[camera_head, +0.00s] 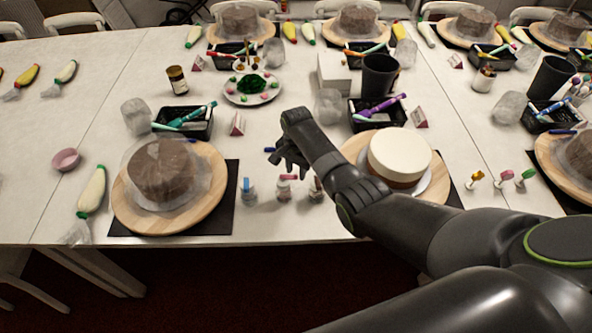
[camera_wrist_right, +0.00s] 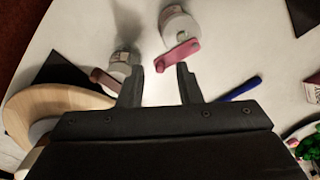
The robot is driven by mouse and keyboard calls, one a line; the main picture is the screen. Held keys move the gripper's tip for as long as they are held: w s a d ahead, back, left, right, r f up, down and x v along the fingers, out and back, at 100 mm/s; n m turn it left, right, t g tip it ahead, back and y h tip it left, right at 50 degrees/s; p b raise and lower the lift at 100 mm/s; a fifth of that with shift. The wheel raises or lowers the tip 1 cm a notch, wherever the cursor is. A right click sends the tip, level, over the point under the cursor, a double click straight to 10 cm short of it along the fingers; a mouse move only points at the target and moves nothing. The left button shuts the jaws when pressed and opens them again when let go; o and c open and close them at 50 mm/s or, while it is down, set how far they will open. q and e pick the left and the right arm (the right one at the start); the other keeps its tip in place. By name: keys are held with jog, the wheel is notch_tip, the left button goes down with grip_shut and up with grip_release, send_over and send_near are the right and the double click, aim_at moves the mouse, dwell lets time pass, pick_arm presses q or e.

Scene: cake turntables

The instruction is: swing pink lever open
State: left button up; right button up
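A small clear jar with a pink lever (camera_head: 288,177) on top stands near the table's front edge, between two similar jars. In the right wrist view the pink lever (camera_wrist_right: 177,55) lies across one side of its jar (camera_wrist_right: 181,28), just beyond the fingertips. My right gripper (camera_head: 286,160) is over the table just behind the jars. In the right wrist view its two fingers (camera_wrist_right: 158,78) are apart with nothing between them. The pink lever appears close to the fingertips; contact cannot be told. My left gripper is out of view.
A blue-topped jar (camera_head: 248,190) stands left and a brown-levered jar (camera_head: 316,190) right, the latter near one finger in the wrist view. A white cake (camera_head: 399,155) is right, partly behind my arm. A chocolate cake (camera_head: 163,170) is left. A blue pen (camera_wrist_right: 240,88) lies nearby.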

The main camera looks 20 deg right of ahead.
jog(key=shift+f, duration=0.35)
grip_shut()
jog(key=shift+w, duration=0.1)
jog(key=shift+w+d+n+b, duration=0.1)
jog(key=shift+w+n+b, duration=0.25)
jog(key=shift+n, duration=0.8)
jog(key=shift+w+n+b, duration=0.2)
jog(key=shift+w+n, duration=0.3)
jog(key=shift+n, duration=0.7)
jog(key=shift+w+d+n+b, duration=0.1)
jog(key=shift+w+n+b, duration=0.25)
jog(key=shift+n, duration=0.8)
jog(key=shift+w, duration=0.15)
